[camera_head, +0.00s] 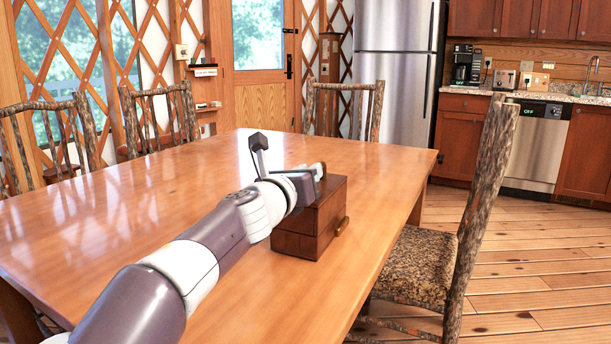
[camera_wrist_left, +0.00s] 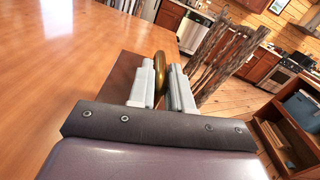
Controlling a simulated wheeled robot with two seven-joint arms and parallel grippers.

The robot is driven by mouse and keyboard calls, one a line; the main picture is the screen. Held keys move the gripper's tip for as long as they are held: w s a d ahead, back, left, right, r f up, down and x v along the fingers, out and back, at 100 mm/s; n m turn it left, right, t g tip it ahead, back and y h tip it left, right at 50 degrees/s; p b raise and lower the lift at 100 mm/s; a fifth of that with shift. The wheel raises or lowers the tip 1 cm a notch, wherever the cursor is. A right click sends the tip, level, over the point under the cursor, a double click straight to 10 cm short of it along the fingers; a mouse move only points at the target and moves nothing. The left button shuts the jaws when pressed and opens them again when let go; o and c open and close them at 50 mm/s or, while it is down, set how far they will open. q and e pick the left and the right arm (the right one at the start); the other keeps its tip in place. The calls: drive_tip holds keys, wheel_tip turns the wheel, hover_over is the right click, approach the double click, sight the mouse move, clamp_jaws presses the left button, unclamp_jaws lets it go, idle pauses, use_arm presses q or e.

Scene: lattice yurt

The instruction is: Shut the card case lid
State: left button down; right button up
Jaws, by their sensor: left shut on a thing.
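The card case (camera_head: 315,222) is a dark reddish-brown wooden box on the table, near its right edge. It also shows in the wrist view (camera_wrist_left: 122,76), left of the fingers. A seam runs around its sides, and the upper and lower parts look close together; my arm hides part of the top, so I cannot tell whether the lid is fully shut. My left gripper (camera_head: 314,174) is at the top of the case. In the wrist view its fingers (camera_wrist_left: 164,86) are closed around a curved brass handle (camera_wrist_left: 160,66). My right gripper is in neither view.
The wooden table (camera_head: 120,210) is otherwise bare, with free room left of the case. A rustic chair (camera_head: 440,240) stands close to the table's right side. Several more chairs (camera_head: 160,115) line the far side. A fridge (camera_head: 393,75) stands behind.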

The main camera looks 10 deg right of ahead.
use_arm(q)
drive_tip(key=shift+d+f, duration=0.1)
drive_tip(key=shift+f, duration=0.2)
drive_tip(key=c, duration=1.1)
unclamp_jaws()
drive_tip(key=shift+r, duration=0.1)
drive_tip(key=shift+s, duration=0.15)
drive_tip(key=b+v, duration=0.2)
drive_tip(key=v, duration=1)
drive_tip(key=shift+s+a, duration=0.2)
